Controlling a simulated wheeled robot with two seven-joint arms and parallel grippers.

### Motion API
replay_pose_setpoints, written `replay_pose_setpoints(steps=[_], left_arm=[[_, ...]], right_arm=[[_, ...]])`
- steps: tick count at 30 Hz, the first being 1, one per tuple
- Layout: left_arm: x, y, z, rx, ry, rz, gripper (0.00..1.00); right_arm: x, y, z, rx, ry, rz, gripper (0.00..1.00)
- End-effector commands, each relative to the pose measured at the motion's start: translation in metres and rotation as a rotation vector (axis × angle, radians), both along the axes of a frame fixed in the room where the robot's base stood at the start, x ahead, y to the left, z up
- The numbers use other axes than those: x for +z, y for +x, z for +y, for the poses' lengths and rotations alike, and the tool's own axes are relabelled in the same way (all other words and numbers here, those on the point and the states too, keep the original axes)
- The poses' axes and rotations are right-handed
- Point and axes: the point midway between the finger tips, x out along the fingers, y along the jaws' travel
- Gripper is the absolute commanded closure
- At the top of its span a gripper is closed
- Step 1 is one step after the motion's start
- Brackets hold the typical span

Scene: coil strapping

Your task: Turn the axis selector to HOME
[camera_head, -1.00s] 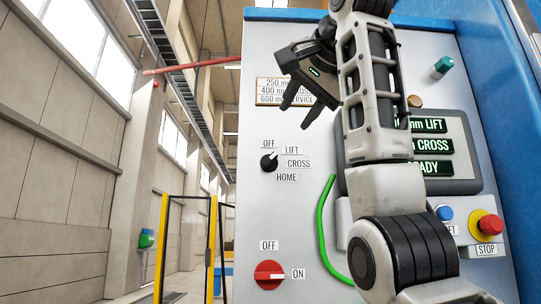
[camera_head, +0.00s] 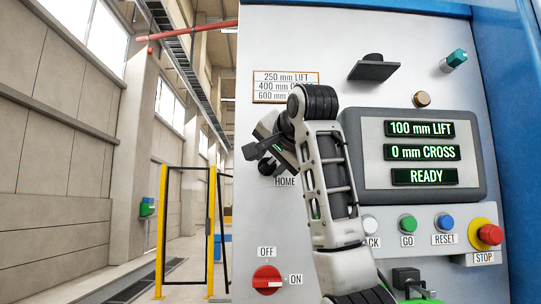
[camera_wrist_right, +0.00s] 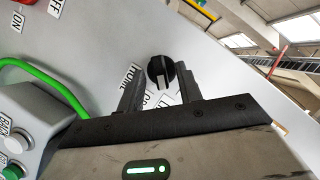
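The axis selector (camera_wrist_right: 160,71) is a round black knob on the grey panel. In the right wrist view its raised handle points down the picture, roughly toward the partly covered LIFT label; CROSS is also partly covered, and HOME (camera_wrist_right: 130,76) is beside a finger. In the head view my right arm hides most of the labels, and the knob (camera_head: 267,167) shows just under the gripper. My right gripper (camera_head: 256,154) is at the selector, its fingers open on either side of the knob with gaps. Contact is not visible. My left gripper is not in view.
A red OFF/ON switch (camera_head: 267,279) is below the selector. A display (camera_head: 422,152) reads 100 mm LIFT, 0 mm CROSS, READY. Buttons and a red STOP knob (camera_head: 490,234) are at right. A green cable (camera_wrist_right: 58,85) runs near the gripper in the wrist view.

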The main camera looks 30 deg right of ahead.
Motion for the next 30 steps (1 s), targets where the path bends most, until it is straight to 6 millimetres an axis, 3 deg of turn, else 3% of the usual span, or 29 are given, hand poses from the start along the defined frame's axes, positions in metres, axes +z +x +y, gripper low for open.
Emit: replay_pose_setpoints(steps=[9, 13, 14, 30], left_arm=[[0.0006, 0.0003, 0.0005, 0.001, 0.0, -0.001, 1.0], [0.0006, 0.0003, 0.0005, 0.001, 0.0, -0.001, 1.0], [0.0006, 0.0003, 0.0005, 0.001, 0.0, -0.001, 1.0], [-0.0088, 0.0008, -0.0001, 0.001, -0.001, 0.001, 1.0]], right_arm=[[-0.0015, 0.0034, -0.0008, -0.001, 0.0, 0.001, 0.65], [-0.0014, 0.0032, -0.0008, 0.0, -0.001, 0.002, 0.98], [-0.0014, 0.0031, -0.0008, -0.001, 0.0, 0.001, 1.0], [-0.0044, 0.0029, -0.0006, 0.002, 0.103, -0.062, 1.0]])
